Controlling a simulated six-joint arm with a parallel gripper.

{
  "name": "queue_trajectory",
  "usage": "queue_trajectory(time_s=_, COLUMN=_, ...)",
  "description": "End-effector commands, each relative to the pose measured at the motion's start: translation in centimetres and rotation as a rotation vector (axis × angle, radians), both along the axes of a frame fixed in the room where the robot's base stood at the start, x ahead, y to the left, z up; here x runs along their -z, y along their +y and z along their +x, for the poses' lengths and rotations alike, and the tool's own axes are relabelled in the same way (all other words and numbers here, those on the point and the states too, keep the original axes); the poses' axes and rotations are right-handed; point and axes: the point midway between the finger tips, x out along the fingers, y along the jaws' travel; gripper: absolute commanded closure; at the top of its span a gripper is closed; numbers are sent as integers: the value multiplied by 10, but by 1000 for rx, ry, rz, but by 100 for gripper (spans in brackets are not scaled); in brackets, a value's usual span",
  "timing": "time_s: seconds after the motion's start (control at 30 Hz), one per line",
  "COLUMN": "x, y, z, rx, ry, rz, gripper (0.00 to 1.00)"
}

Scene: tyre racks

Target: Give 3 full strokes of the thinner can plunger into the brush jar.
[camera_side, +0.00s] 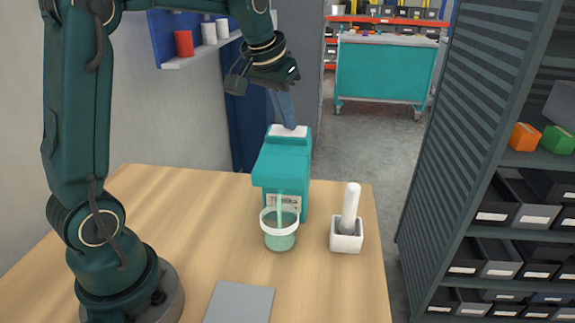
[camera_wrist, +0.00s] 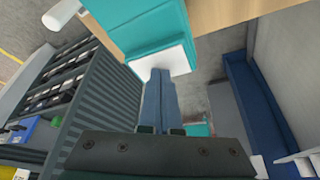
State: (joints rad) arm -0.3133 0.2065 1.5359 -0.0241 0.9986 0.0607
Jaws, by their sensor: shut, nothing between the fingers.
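The thinner can (camera_side: 283,165) is a teal dispenser standing on the wooden table, with a white plunger pad (camera_side: 289,131) on top. The pad also shows in the wrist view (camera_wrist: 172,57). The brush jar (camera_side: 280,238) is clear with a pale rim and stands in front of the can, with green liquid in its lower part. A pale green streak (camera_side: 279,205) runs down from the can's front into the jar; I cannot tell whether it is liquid. My gripper (camera_side: 291,127) points down, shut and empty, its fingertips at the pad and seemingly touching it.
A white square pot with a white rod (camera_side: 346,235) stands right of the jar, near the table's right edge. A grey plate (camera_side: 238,302) lies at the front. A tall shelf rack (camera_side: 480,150) stands at the right.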

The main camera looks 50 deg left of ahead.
Motion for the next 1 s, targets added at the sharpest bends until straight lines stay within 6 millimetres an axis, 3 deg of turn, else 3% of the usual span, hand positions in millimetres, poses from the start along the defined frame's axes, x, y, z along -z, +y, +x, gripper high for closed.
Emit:
queue_trajectory(time_s=0.27, x=-2, y=0, z=0, rx=0, ry=2, rz=-1, gripper=100)
queue_trajectory(time_s=1.0, x=-41, y=0, z=0, rx=0, ry=1, rz=0, gripper=100)
